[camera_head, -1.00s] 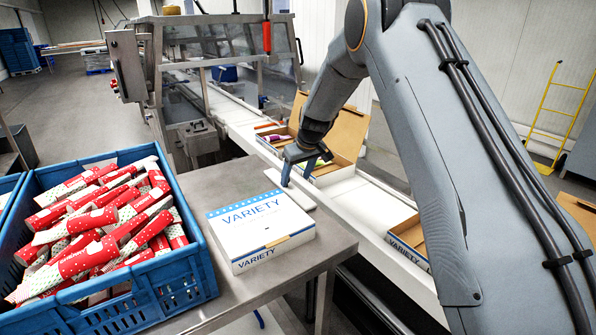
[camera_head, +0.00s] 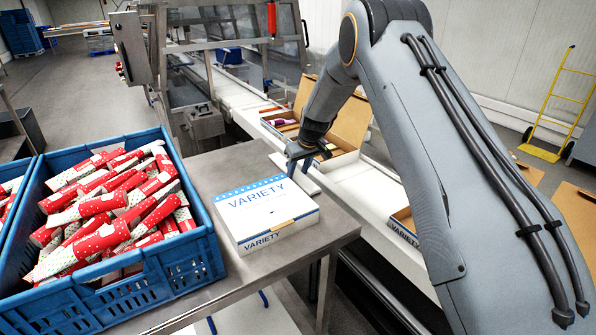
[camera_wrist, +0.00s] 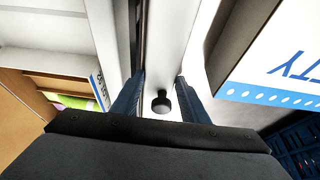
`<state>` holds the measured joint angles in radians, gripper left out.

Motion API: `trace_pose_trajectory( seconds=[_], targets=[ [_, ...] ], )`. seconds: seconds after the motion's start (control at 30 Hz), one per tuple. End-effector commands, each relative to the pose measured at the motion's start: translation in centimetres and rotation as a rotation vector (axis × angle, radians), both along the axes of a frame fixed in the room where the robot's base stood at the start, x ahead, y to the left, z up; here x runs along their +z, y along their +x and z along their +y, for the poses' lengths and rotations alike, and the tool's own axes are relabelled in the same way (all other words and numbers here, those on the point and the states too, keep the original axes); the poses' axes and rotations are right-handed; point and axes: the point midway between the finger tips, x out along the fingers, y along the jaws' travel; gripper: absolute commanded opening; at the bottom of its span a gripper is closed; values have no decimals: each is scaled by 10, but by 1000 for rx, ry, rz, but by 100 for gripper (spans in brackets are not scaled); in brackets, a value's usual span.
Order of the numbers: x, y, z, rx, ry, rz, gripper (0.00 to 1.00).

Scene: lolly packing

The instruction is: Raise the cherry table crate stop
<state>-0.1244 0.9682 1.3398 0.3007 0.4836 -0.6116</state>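A white flat strip, which looks like the crate stop (camera_head: 308,184), lies along the conveyor-side edge of the steel table, just behind the white VARIETY box. My gripper (camera_head: 291,172) points down at this strip. In the wrist view my gripper (camera_wrist: 158,88) has its two fingers apart, with the knob showing between them. I see no contact between fingers and knob. The far end of the strip is partly hidden behind my gripper in the head view.
A closed VARIETY box (camera_head: 265,212) stands on the table (camera_head: 205,170), close to my gripper. A blue crate (camera_head: 165,275) of red and white packs stands at the left. Behind the table, a conveyor (camera_head: 370,195) carries an open carton (camera_head: 350,125) and another box (camera_head: 404,222).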

Motion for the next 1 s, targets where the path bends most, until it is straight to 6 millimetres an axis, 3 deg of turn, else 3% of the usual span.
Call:
trace_pose_trajectory(
  seconds=[0.03, 0.1, 1.0],
  targets=[
    [0, 0, 0, 0, 0, 0, 22],
    [0, 0, 0, 0, 0, 0, 11],
    [16, 10, -18, -7, 117, 55, 12]
  ],
)
